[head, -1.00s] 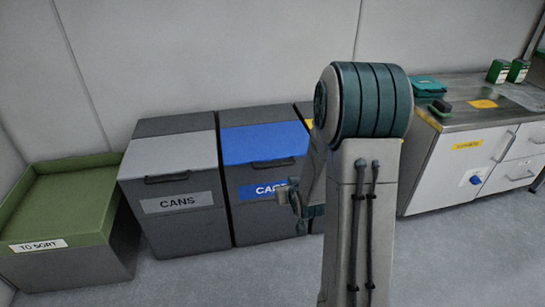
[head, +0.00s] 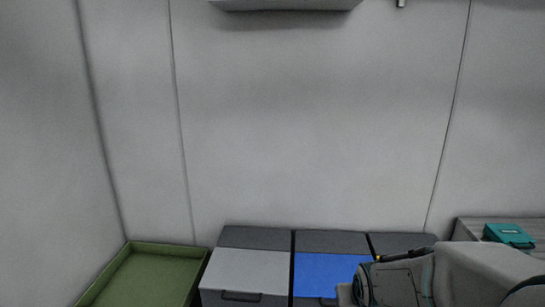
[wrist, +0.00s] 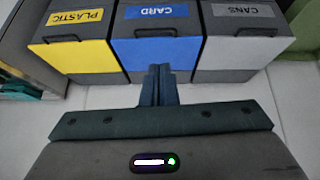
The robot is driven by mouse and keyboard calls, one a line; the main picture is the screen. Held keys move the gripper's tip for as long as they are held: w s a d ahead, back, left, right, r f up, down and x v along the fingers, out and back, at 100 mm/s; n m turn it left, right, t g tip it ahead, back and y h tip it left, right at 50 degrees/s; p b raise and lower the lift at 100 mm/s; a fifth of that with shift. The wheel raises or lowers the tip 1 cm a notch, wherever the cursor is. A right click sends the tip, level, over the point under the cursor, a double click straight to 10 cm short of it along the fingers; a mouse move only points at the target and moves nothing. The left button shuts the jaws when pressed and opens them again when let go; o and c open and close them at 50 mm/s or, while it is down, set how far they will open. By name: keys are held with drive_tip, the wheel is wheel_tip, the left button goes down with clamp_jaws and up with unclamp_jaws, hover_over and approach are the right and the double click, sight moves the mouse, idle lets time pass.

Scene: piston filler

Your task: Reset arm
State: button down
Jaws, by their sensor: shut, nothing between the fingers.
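My gripper (wrist: 158,72) shows in the wrist view with its two dark fingers together and nothing between them. It points toward the front of the card bin (wrist: 155,32), apart from it as far as I can tell. In the head view my arm fills the lower right corner, and the gripper itself cannot be made out there.
The grey-lidded cans bin (head: 248,270) and blue-lidded card bin (head: 325,273) stand against the wall. The yellow plastic bin (wrist: 75,57) is beside them. A green tray (head: 150,276) is at lower left. A teal case (head: 508,235) sits on the right counter (head: 470,230).

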drive_tip(key=s+a+r+g+p, duration=0.1)
drive_tip(key=s+a+r+p, duration=0.1)
drive_tip(key=s+r+p, duration=0.4)
drive_tip(key=s+a+r+g+p, duration=0.2)
drive_tip(key=s+r+p, duration=0.5)
drive_tip(key=r, duration=0.7)
drive_tip(key=shift+s+g+y, duration=0.3)
drive_tip(key=shift+s+y, duration=0.1)
drive_tip(key=shift+s, duration=0.1)
drive_tip(key=shift+r, duration=0.1)
